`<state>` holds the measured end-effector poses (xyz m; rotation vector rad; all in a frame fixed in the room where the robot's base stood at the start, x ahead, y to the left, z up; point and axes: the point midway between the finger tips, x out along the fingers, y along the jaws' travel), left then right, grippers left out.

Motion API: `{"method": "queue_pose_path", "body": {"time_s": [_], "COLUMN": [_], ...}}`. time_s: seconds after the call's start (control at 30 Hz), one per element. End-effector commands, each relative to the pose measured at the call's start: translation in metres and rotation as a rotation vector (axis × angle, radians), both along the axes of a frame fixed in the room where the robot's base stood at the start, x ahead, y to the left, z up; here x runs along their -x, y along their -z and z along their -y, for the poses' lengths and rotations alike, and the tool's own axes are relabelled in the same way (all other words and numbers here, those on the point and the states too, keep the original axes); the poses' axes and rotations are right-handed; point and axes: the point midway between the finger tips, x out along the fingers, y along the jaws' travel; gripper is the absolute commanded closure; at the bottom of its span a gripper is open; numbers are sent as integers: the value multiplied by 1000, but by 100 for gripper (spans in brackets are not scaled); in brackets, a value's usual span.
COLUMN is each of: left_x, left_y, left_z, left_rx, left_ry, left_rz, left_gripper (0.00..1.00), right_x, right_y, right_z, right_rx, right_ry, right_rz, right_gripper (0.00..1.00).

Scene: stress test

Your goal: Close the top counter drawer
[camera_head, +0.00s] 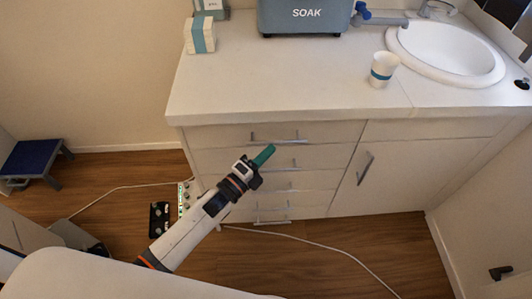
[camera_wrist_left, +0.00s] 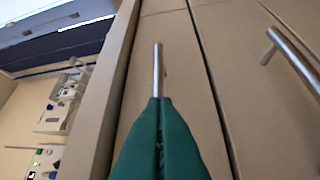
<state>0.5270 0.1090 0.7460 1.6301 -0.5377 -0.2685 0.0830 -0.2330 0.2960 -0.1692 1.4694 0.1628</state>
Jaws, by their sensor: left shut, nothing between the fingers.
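The top counter drawer (camera_head: 222,136) is the upper front of the left stack below the white countertop, with a silver bar handle (camera_head: 290,138). Its front looks flush or nearly so; I cannot tell whether a small gap is left. My left gripper (camera_head: 268,151) has green fingers, shut and empty, with the tips just below this handle in the head view. In the left wrist view the shut green fingers (camera_wrist_left: 160,105) overlap the end of a bar handle (camera_wrist_left: 157,70); I cannot tell whether they touch it. My right gripper is not in view.
More drawers with handles (camera_head: 272,222) lie below, and a cupboard door (camera_head: 345,180) is at right. The countertop (camera_head: 290,85) carries a paper cup (camera_head: 383,70), a SOAK box (camera_head: 300,18) and a sink (camera_head: 450,50). A cable (camera_head: 330,250) and a dark blue stool (camera_head: 38,158) are on the floor.

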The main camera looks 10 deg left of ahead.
Motion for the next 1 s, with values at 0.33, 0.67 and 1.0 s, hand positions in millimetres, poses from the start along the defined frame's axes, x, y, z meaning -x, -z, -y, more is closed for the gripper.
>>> {"method": "queue_pose_path", "body": {"time_s": [0.33, 0.67, 1.0], "left_x": [38, 94, 107], "left_y": [1, 12, 15], "left_z": [-25, -53, -59], "left_rx": [-1, 0, 0], "left_ry": [-6, -2, 0], "left_rz": [5, 3, 4], "left_gripper": [100, 100, 100], "right_x": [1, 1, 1], "right_y": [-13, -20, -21], "right_z": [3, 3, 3], "right_rx": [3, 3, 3], "right_ry": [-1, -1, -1], "right_rz": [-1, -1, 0], "right_gripper": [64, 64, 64]}}
